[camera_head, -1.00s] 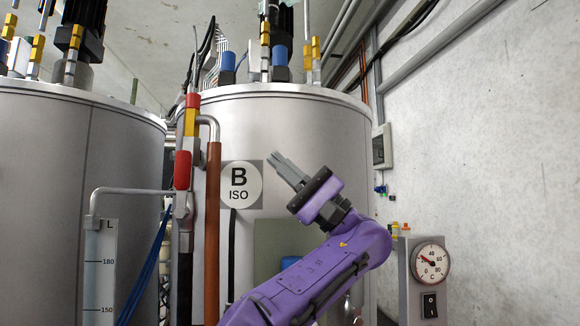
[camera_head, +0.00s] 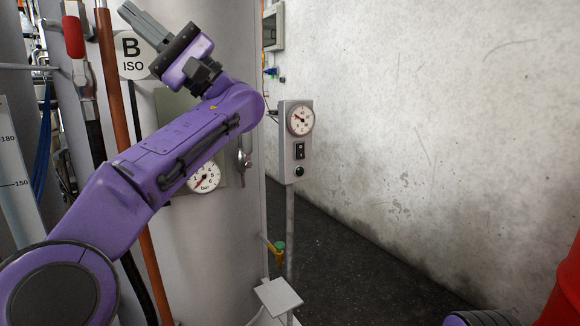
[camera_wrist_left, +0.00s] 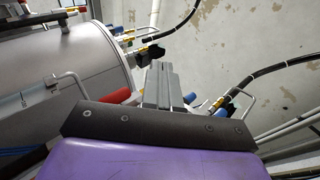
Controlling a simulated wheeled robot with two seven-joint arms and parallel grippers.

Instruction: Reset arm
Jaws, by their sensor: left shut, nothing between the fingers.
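My left arm, purple, comes in from the lower left in the head view and is raised in front of the grey tank. My left gripper (camera_head: 138,18) is at the top left, pointing up and left, beside the round B ISO label (camera_head: 130,60). Its grey fingers are shut and empty. In the left wrist view the fingers (camera_wrist_left: 162,85) are together, with open space beyond them. At the bottom right edge of the head view a small purple part of mine shows, but no right gripper is visible.
The tank (camera_head: 228,55) has a pressure gauge (camera_head: 204,178) behind my arm. A control post (camera_head: 298,140) with a dial and switch stands right of it. A red object (camera_head: 567,290) is at the lower right edge. The dark floor (camera_head: 350,265) by the wall is clear.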

